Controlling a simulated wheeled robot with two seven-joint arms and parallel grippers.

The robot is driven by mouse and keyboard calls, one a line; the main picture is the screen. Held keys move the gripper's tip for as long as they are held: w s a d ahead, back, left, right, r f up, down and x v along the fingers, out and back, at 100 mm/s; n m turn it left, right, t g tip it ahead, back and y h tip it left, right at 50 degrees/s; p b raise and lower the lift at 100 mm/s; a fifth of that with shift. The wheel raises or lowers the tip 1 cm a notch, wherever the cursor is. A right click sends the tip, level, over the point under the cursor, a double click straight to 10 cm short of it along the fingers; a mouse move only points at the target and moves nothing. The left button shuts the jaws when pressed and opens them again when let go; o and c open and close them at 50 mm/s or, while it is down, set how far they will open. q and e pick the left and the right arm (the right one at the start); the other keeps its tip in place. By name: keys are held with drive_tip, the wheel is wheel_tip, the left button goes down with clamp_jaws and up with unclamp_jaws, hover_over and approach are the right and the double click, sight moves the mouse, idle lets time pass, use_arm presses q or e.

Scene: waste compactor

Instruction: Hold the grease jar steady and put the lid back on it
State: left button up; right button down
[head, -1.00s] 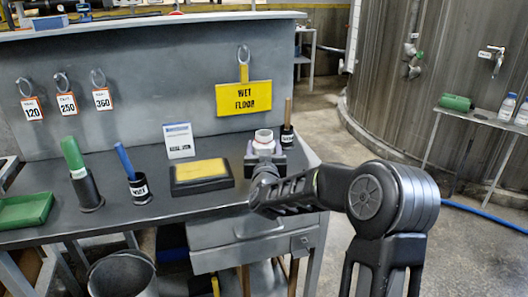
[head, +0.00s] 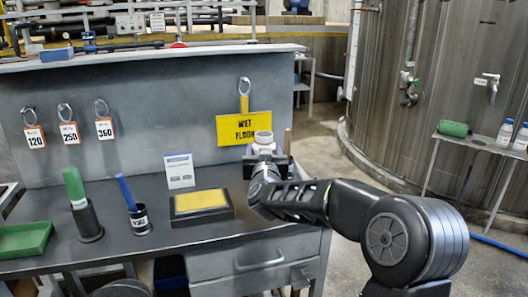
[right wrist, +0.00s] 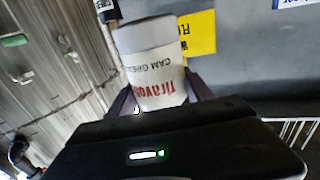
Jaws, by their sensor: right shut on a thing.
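The grease jar is a small white jar (head: 263,138) with an open-looking round mouth, held upright in the head view. In the right wrist view the jar (right wrist: 155,75) shows red and dark lettering upside down. My right gripper (head: 264,152) is shut on the jar, above the back right part of the bench, in front of the lower part of the wet floor sign. My left gripper is not in view.
On the grey bench (head: 130,246) are a yellow pad in a black tray (head: 203,202), a white card (head: 180,170), a green-handled tool in a holder (head: 75,188), a dark cup (head: 140,219) and a green tray (head: 25,238). The yellow wet floor sign (head: 230,130) hangs behind.

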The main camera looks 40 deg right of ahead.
drive_tip(key=c, duration=1)
unclamp_jaws()
clamp_jaws()
